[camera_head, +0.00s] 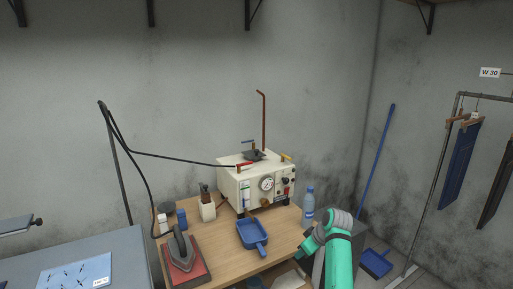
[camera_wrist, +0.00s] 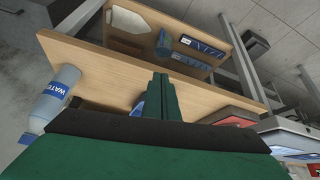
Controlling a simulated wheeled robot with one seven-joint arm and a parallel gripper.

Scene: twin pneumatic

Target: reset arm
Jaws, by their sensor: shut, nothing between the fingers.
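My arm shows green and grey at the lower right of the head view, in front of the wooden table (camera_head: 213,253). The end of it is not clear there. In the wrist view my gripper (camera_wrist: 163,82) has its two green fingers together with nothing between them. It is over the front edge of the wooden table (camera_wrist: 110,75), and a lower shelf (camera_wrist: 180,40) lies beyond. The fingers appear apart from the objects around them.
A water bottle (camera_head: 308,207) stands close by my arm and shows in the wrist view (camera_wrist: 52,100). A cream boiler box (camera_head: 245,188), a blue dustpan-like tray (camera_head: 252,234) and an iron (camera_head: 181,248) on a red pad (camera_head: 187,275) occupy the table. A clothes rail (camera_head: 437,170) stands right.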

